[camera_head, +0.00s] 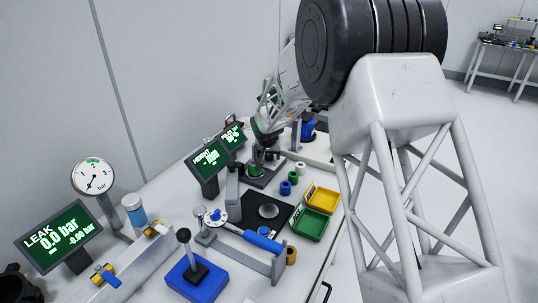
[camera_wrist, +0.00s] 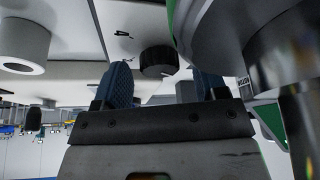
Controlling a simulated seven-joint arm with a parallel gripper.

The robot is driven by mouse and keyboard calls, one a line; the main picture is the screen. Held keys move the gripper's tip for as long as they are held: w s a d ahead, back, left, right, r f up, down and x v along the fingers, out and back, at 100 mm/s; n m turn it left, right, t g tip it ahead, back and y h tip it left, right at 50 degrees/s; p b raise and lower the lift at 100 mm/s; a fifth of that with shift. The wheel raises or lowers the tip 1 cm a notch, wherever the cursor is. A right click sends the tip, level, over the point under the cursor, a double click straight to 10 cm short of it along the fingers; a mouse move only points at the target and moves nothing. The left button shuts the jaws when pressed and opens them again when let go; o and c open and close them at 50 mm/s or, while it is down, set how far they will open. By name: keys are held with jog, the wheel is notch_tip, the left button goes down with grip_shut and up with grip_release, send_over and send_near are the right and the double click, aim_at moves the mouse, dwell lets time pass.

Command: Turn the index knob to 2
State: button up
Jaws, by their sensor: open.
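In the wrist view a black ribbed round knob (camera_wrist: 158,60) stands on a pale panel (camera_wrist: 100,18). A small black mark (camera_wrist: 124,34) is on the panel beside it. My gripper (camera_wrist: 162,74) is open, with one blue padded finger on each side of the knob in the picture. A gap shows between the knob and each finger; I cannot tell how deep it is between them. I cannot read the knob's setting. In the head view my gripper (camera_head: 267,132) is over the far station, and the knob is not discernible there.
A green-and-metal cylinder (camera_wrist: 296,75) is close on the right in the wrist view; a grey ring (camera_wrist: 22,45) is at left.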

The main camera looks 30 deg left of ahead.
jog(key=shift+r, duration=0.1)
jog(key=v, duration=0.7)
jog(key=shift+s+r, duration=0.2)
dwell(0.5)
jog(key=n+h, duration=0.1)
jog(key=n, duration=0.1)
jog(key=w+a+n+g+h, duration=0.1)
jog(key=n, duration=0.1)
jog(key=w+a+n+h, duration=0.1)
jog(key=n, duration=0.1)
jog(key=shift+a+f+n+g, duration=0.25)
jog(key=shift+f+n+g, duration=0.05)
jog(key=shift+f+n, duration=0.1)
jog(key=n, duration=0.1)
jog(key=n+h, duration=0.1)
jog(key=a+n+g, duration=0.1)
jog(key=shift+w+a+r+n+h, duration=0.1)
jog(key=shift+w+n+h, duration=0.2)
jog(key=shift+n+h, duration=0.1)
jog(key=n, duration=0.1)
jog(key=n+h, duration=0.1)
jog(key=a+n+g, duration=0.1)
jog(key=shift+w+r+n+h, duration=0.15)
jog(key=shift+r+n+h, duration=0.15)
jog(key=shift+r+n, duration=0.1)
jog(key=shift+f, duration=0.25)
jog(key=shift+x, duration=3.75)
